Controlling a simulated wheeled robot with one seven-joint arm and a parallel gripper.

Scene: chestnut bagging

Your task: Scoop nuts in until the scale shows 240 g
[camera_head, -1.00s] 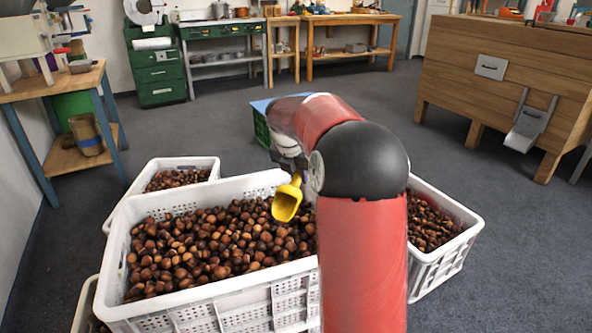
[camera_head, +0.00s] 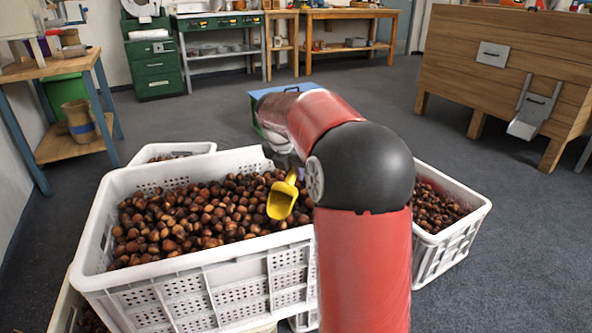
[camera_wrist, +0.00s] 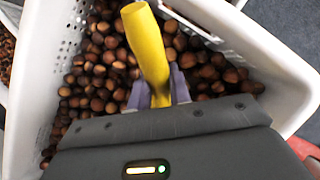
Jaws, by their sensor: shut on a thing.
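A yellow scoop (camera_head: 282,199) hangs over the right part of the chestnuts, its bowl tilted down and facing the camera. My gripper (camera_wrist: 158,92) is shut on the scoop's yellow handle (camera_wrist: 148,50) in the wrist view. In the head view my own arm partly hides the gripper. The nuts (camera_head: 185,220) fill a large white crate (camera_head: 200,268) below. I cannot tell whether the scoop touches the nuts or holds any. No scale reading can be made out in these views.
Another white crate of nuts (camera_head: 455,240) stands to the right, and one (camera_head: 172,150) behind on the left. A green and blue box (camera_head: 262,100) sits on the floor beyond my arm. A wooden side table (camera_head: 60,75) is at the left; open grey floor lies beyond.

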